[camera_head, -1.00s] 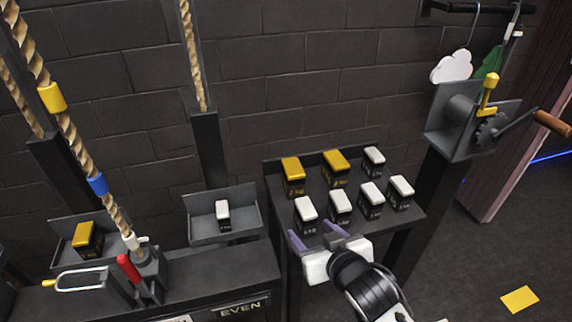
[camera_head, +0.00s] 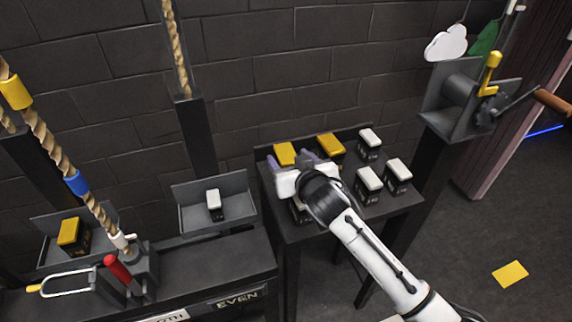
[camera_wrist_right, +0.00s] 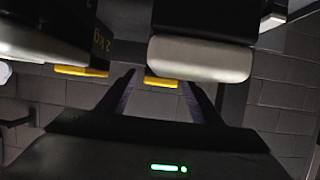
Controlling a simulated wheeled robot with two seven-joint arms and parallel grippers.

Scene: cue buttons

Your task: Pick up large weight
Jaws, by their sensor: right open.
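Two large black weights with yellow tops, a left one (camera_head: 285,152) and a right one (camera_head: 331,146), stand in the back row of the dark stand. My right gripper (camera_head: 292,159) is open, with its purple fingers just in front of the left yellow-topped weight. I cannot tell whether they touch it. In the right wrist view, a yellow top (camera_wrist_right: 160,82) shows between the fingers, beyond a nearer white-topped weight (camera_wrist_right: 200,58). Another yellow top (camera_wrist_right: 80,71) shows to the left there. My gripper and arm hide part of the front row. My left gripper is not in view.
White-topped weights (camera_head: 369,178) stand close around on the stand (camera_head: 405,205). Another yellow-topped weight (camera_head: 70,234) sits in the left tray, and a small white-topped one (camera_head: 214,203) in the middle tray (camera_head: 238,207). A winch (camera_head: 462,95) stands right.

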